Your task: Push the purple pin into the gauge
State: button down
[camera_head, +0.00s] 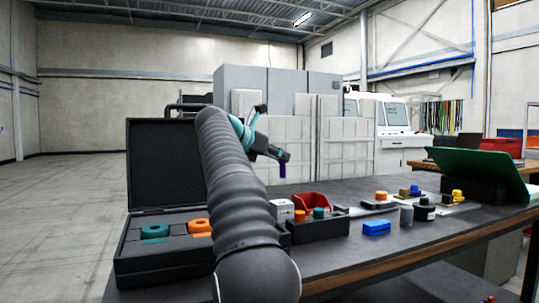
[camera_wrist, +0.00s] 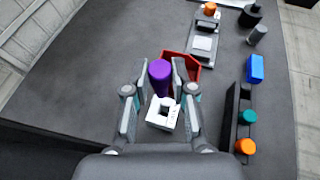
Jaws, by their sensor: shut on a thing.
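The purple pin (camera_head: 283,170) is a purple cylinder held upright in my gripper (camera_head: 277,154), well above the table. In the wrist view the pin (camera_wrist: 160,72) sits between the two fingertips of my gripper (camera_wrist: 160,70), which is shut on it. The gauge seems to be the white block (camera_wrist: 163,113) with a dark square opening, standing on the table below my gripper. In the head view the white block (camera_head: 282,209) stands just right of my arm, and its opening is not clear there. The pin is apart from the block.
A red bin (camera_head: 313,203) stands close beside the white block. A black holder (camera_head: 321,231) carries orange and teal pieces. A blue block (camera_head: 376,228) lies to its right. An open black case (camera_head: 160,165) stands at left. A green panel (camera_head: 482,171) leans at far right.

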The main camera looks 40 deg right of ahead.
aim_at(281, 177)
jog(key=shift+s+f+b, duration=0.1)
jog(key=shift+f+b, duration=1.45)
jog(key=shift+f, duration=1.35)
jog(key=shift+a, duration=0.25)
jog(key=shift+f+b, duration=0.75)
jog(key=shift+f, duration=0.55)
jog(key=shift+c, duration=2.4)
grip_release()
jog(key=shift+r, duration=0.1)
